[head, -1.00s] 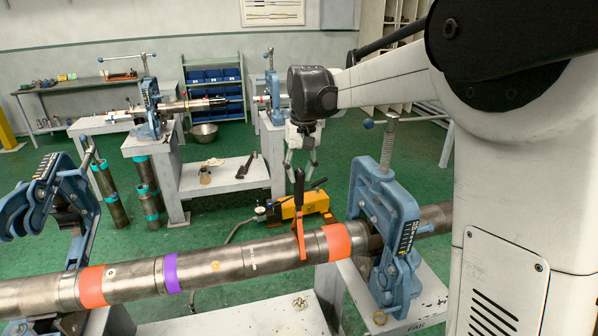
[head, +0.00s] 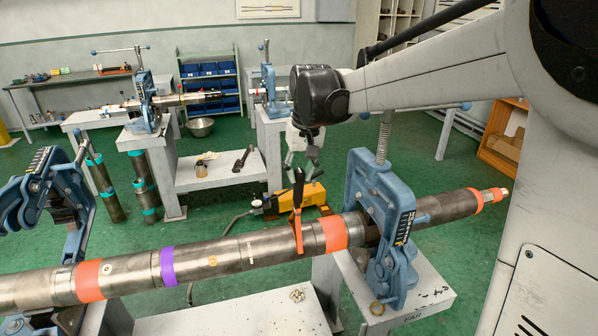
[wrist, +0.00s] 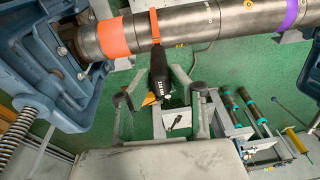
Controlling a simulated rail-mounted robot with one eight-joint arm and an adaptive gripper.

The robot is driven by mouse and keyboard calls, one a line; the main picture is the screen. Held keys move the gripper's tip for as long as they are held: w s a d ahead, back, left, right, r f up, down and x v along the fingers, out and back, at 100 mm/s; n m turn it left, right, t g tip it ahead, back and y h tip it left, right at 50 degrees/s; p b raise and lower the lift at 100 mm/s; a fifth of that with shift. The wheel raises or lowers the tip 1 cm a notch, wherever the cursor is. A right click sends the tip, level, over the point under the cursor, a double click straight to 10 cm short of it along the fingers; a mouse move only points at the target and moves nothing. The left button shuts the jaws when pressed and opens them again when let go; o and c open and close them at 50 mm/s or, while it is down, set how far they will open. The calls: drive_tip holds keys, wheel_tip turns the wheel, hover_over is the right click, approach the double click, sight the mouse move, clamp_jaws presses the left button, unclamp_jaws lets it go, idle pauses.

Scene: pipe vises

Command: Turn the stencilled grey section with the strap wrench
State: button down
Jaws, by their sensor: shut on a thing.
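A long grey pipe string lies across the front of the head view. Its grey section (head: 228,257), between the purple band and the right orange band, carries small pale marks, too small to read. The strap wrench has an orange strap (head: 296,230) around this section, just left of the right orange band. Its black handle (head: 298,190) stands up behind the pipe, and it also shows in the wrist view (wrist: 161,75). My gripper (head: 303,166) is at the handle, and in the wrist view (wrist: 153,85) its fingers flank it; it is shut on the handle. The exact contact is unclear.
A blue vise (head: 380,215) stands around the pipe just right of the strap; another blue vise (head: 45,195) is at left, its upper part swung open. A yellow tool (head: 300,197) sits on the floor behind the pipe. A bench (head: 215,177) stands farther back.

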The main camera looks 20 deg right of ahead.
drive_tip(key=shift+t, duration=0.9)
drive_tip(key=shift+s+f+b, duration=0.1)
drive_tip(key=shift+s+f, duration=0.1)
drive_tip(key=shift+s, duration=0.6)
drive_tip(key=shift+s+f+b, duration=0.15)
drive_tip(key=shift+s+f, duration=0.1)
drive_tip(key=shift+s, duration=0.5)
drive_tip(key=shift+s+f+b, duration=0.1)
drive_tip(key=shift+s+f, duration=0.1)
drive_tip(key=shift+s, duration=0.6)
drive_tip(key=shift+t, duration=0.9)
drive_tip(key=shift+s+f+b, duration=0.1)
drive_tip(key=shift+s+f, duration=0.25)
drive_tip(key=shift+s, duration=0.4)
drive_tip(key=shift+s+f+b, duration=0.15)
drive_tip(key=shift+s+f, duration=0.15)
drive_tip(key=shift+s, duration=0.4)
drive_tip(key=shift+s+f+b, duration=0.1)
drive_tip(key=shift+s+f, duration=0.25)
drive_tip(key=shift+s, duration=0.4)
drive_tip(key=shift+w+r, duration=0.1)
drive_tip(key=shift+w, duration=0.05)
drive_tip(key=shift+w+r, duration=0.15)
drive_tip(key=shift+w, duration=0.15)
drive_tip(key=shift+r, duration=0.15)
